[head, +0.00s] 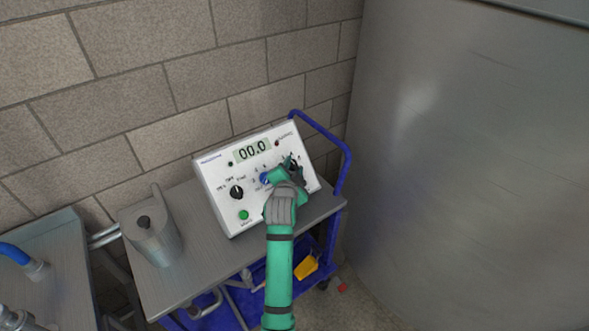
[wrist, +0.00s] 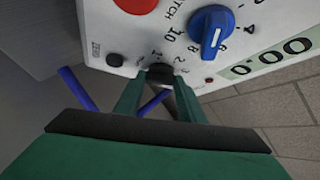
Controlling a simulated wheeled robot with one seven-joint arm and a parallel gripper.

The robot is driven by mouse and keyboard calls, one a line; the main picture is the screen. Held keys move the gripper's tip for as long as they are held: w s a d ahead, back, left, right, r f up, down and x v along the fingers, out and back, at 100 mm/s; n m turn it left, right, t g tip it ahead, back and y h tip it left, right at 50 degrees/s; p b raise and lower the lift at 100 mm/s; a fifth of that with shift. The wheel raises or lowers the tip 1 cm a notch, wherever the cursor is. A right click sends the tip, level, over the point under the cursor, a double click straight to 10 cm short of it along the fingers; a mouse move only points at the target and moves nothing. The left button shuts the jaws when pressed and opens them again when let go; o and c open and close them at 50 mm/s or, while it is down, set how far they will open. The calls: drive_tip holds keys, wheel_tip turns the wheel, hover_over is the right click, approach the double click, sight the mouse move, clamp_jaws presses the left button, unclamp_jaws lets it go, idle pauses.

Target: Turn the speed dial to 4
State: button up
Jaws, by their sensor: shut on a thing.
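The control panel (head: 222,208) is a white sloped box on a grey cart top, with a display reading 00.0. My gripper (head: 290,166) is at its upper right part, over a black knob. In the wrist view my gripper (wrist: 160,76) is shut on this black knob (wrist: 160,70), which has small numbers such as 1, 2 and 3 around it. Its pointer is hidden by the fingers, so I cannot read its setting. A blue knob (wrist: 209,24) with larger numbers and a label ending in "TCH" is beside it, its white mark near 6.
A black selector (head: 236,192) and a green button (head: 243,215) are on the panel's left side. A red button (wrist: 136,3) and a display (wrist: 270,58) show in the wrist view. A grey metal jug (head: 152,235) stands left of the panel; a large steel tank (head: 450,150) is to the right.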

drive_tip(key=m+g, duration=0.1)
drive_tip(key=m+g+h, duration=0.1)
drive_tip(key=m, duration=0.2)
drive_tip(key=shift+w+a+r+m+g, duration=0.2)
drive_tip(key=shift+a+r+m+g, duration=0.1)
drive_tip(key=shift+r+g, duration=0.1)
drive_tip(key=shift+w+m+g+h, duration=0.15)
drive_tip(key=shift+m+g+h, duration=0.35)
drive_tip(key=shift+m+g, duration=1.05)
drive_tip(key=shift+m, duration=0.35)
drive_tip(key=o, duration=1)
drive_tip(key=shift+o, duration=0.2)
drive_tip(key=shift+r, duration=0.1)
drive_tip(key=v, duration=1)
drive_tip(key=shift+s+r, duration=0.25)
drive_tip(key=shift+s, duration=0.05)
